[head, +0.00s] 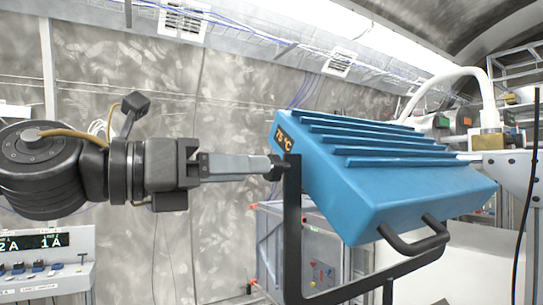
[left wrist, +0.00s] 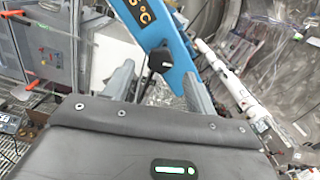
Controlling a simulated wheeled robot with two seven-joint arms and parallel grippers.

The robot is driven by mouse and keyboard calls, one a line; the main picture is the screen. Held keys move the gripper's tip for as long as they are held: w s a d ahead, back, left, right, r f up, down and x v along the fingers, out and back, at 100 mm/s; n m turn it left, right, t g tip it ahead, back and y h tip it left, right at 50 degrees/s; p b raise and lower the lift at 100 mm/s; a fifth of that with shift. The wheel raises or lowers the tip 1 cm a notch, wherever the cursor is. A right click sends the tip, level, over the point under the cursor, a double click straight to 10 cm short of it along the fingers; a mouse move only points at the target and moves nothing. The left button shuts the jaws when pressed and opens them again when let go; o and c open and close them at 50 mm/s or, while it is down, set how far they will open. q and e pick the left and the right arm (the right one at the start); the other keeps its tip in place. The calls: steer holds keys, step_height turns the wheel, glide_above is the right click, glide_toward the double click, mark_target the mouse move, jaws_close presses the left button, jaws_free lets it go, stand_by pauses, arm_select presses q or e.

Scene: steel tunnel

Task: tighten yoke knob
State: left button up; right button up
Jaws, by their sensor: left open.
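The blue finned lamp housing (head: 385,190) with a "75 °C" label hangs tilted in a black yoke (head: 292,235). The dark yoke knob (head: 279,168) is at the top of the yoke's left upright. My left gripper (head: 268,165) points right at it, with its fingertips at the knob. In the left wrist view, the knob (left wrist: 160,61) lies between the tips of the open left gripper (left wrist: 158,72), in front of the blue housing (left wrist: 168,30). Whether a finger touches the knob I cannot tell. My right gripper is not in view.
A black handle (head: 415,240) sticks out from the housing's lower front. A white hose (head: 450,75) arches behind it at the right. A panel with a display (head: 35,242) is at the lower left. A grey cabinet (head: 305,255) stands behind the yoke.

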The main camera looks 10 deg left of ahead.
mark_target(273, 174)
arm_select(q)
steer(key=p+x, duration=0.2)
steer(key=x, duration=0.3)
steer(key=shift+w+d, duration=0.15)
steer(key=shift+d, duration=0.05)
steer(key=c, duration=1)
steer(key=b, duration=0.1)
steer(key=m+b, duration=0.1)
steer(key=b, duration=0.1)
steer(key=shift+f+m, duration=0.3)
steer(key=shift+r+m+b, duration=0.2)
steer(key=shift+m+b, duration=0.1)
steer(key=shift+m, duration=0.3)
steer(key=shift+r, duration=0.1)
